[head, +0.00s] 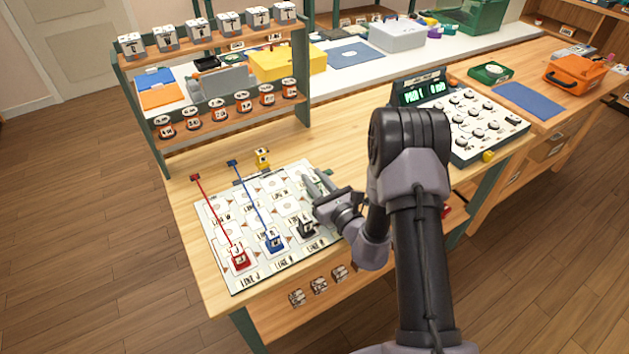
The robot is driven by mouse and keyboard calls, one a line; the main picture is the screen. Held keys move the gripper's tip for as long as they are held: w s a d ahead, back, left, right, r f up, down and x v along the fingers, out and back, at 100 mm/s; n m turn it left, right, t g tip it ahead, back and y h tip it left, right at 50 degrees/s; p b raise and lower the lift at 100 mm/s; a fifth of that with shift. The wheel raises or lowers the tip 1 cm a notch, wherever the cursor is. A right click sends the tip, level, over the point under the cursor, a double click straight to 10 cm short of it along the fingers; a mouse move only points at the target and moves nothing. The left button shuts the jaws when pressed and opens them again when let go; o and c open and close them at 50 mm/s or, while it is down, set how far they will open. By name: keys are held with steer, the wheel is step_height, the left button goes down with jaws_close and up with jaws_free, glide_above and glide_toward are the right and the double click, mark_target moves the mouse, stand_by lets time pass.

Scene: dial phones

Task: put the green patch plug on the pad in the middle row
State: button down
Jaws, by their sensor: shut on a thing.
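The white patch board (218,232) lies on the wooden bench with rows of printed square pads. My gripper (309,181) is over the far right part of the board, its fingers pointing to the back left. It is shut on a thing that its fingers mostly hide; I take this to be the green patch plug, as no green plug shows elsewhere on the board. I cannot tell whether it touches the board. A red plug (240,259), a blue plug (274,241) and a black plug (304,227) stand in the front row. My wrist hides the board's right side.
Red and blue cords run from their plugs to the board's back edge. A yellow block (262,158) stands behind the board. A two-tier rack (213,125) with labelled blocks and jars stands at the back left. A console (472,122) with knobs stands right of my arm.

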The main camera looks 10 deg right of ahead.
steer(key=c, duration=1.2)
jaws_free()
steer(key=shift+f, duration=0.1)
steer(key=shift+o, duration=0.3)
